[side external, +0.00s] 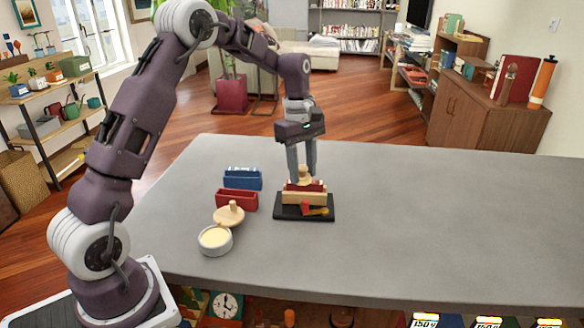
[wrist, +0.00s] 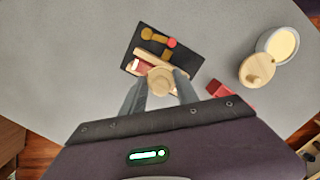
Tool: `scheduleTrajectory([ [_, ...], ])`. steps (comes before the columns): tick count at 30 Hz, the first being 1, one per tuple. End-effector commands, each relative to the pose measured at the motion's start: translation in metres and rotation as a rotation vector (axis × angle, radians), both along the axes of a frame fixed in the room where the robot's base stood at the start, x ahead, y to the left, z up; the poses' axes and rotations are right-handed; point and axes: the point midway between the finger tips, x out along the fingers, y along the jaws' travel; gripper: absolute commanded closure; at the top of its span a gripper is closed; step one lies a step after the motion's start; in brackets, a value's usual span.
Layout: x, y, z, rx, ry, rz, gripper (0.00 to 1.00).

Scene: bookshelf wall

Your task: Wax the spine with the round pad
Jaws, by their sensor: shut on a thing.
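My gripper (side external: 304,172) points down and is shut on the wooden knob of the round pad (side external: 304,178). The pad also shows between the fingers in the wrist view (wrist: 160,80). It is over the wooden holder (side external: 304,197), at the red book (side external: 292,186), whose top edge shows in the holder. The pad hides part of the book, and I cannot tell whether it touches the spine. The holder stands on a black mat (side external: 285,214). A round tin (side external: 215,247) of pale yellow wax stands open to the left, with a round wooden lid (side external: 229,215) beside it.
A red box (side external: 237,202) and a blue box (side external: 242,180) stand left of the mat. A small red-headed wooden tool (side external: 318,211) lies on the mat's front part. The grey table (side external: 430,215) is clear to the right.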

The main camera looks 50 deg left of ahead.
Motion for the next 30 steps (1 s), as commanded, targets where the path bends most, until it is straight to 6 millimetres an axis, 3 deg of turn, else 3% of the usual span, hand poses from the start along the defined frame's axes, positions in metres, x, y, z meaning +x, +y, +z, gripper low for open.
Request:
scheduleTrajectory([
  [20,0.046,-0.041,-0.001,-0.001,0.0,-0.001,1.0],
  [30,0.02,-0.018,-0.001,0.0,0.003,0.001,1.0],
])
